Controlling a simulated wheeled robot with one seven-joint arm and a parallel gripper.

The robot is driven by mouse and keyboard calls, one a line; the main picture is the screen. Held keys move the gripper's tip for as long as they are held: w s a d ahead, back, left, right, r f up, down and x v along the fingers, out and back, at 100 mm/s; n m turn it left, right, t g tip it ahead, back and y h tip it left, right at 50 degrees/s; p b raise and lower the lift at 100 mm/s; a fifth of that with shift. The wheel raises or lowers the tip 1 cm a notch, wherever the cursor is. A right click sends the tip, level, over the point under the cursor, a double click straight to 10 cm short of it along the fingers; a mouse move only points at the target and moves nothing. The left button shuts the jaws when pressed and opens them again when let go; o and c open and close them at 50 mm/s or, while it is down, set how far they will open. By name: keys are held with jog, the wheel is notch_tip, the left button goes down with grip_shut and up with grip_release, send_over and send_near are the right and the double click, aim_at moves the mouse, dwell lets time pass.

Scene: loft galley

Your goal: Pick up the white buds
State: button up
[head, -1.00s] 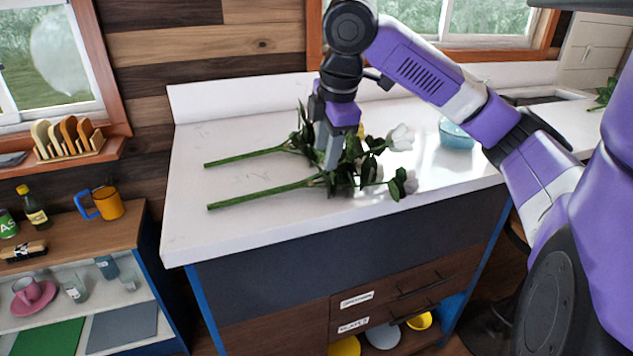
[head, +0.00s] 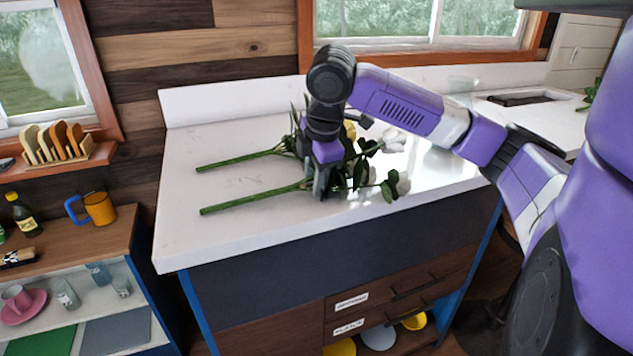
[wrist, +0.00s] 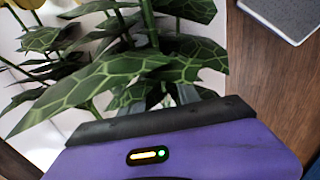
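Two leafy green stems lie side by side on the white counter (head: 240,228), cut ends to the left. White buds show at the right of the leaves, one pair at the back (head: 392,140) and one at the front (head: 403,184). A yellow bloom (head: 350,130) shows behind my wrist. Which stem each back bloom belongs to is hard to tell. My gripper (head: 320,190) points down at the leafy end of the front stem (head: 255,197). In the wrist view, broad leaves (wrist: 140,75) cover the fingertips, so their opening and any hold are hidden.
The left part of the counter is clear, and its front edge is close to the front stem. A low shelf unit (head: 75,243) with an orange mug (head: 100,208) stands at the left. A rack (head: 70,155) sits on the window sill.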

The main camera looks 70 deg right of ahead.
grip_shut()
jog(key=shift+r, duration=0.1)
